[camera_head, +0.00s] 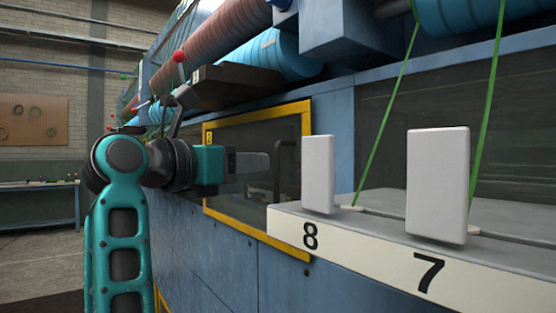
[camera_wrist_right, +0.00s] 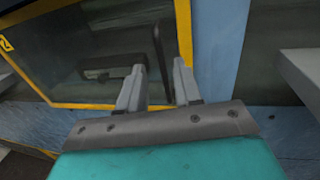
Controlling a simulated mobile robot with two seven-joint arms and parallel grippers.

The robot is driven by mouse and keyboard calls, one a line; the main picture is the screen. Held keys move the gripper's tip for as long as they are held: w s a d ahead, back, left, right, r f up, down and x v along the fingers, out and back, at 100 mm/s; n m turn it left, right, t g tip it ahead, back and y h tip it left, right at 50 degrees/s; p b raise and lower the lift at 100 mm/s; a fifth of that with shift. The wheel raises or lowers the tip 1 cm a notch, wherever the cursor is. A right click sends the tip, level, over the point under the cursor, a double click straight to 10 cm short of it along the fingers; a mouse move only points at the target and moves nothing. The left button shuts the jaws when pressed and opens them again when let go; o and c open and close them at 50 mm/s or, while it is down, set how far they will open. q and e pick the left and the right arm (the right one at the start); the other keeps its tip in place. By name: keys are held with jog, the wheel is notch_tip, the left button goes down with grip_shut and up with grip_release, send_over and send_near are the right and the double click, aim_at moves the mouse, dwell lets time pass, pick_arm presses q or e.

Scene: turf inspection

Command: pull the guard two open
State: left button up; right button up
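Guard two (camera_head: 258,119) is a dark see-through panel in a yellow frame on the blue machine side. It looks shut, flush with the wall. Its yellow label (camera_wrist_right: 5,44) shows at the left in the wrist view. A dark upright bar handle (camera_head: 277,180) stands near its right side; it also shows in the wrist view (camera_wrist_right: 157,48). My right gripper (camera_head: 268,162) is in front of the panel, beside the handle in the picture. In the wrist view its two fingers (camera_wrist_right: 158,82) are apart, with the handle beyond the gap and nothing clearly held. My left gripper is out of view.
A pale ledge (camera_head: 360,255) numbered 8 and 7 juts out at the right, bearing two white blocks (camera_head: 317,174) (camera_head: 437,185). Green cords (camera_head: 388,113) rise behind them. Rollers (camera_head: 225,40) and a dark shelf (camera_head: 235,85) are above. Open floor (camera_head: 35,260) lies left.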

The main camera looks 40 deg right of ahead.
aim_at(275, 161)
jog(key=d, duration=0.7)
jog(key=shift+w+d+p, duration=0.3)
jog(key=shift+w+d, duration=0.05)
jog(key=shift+c, duration=0.3)
grip_shut()
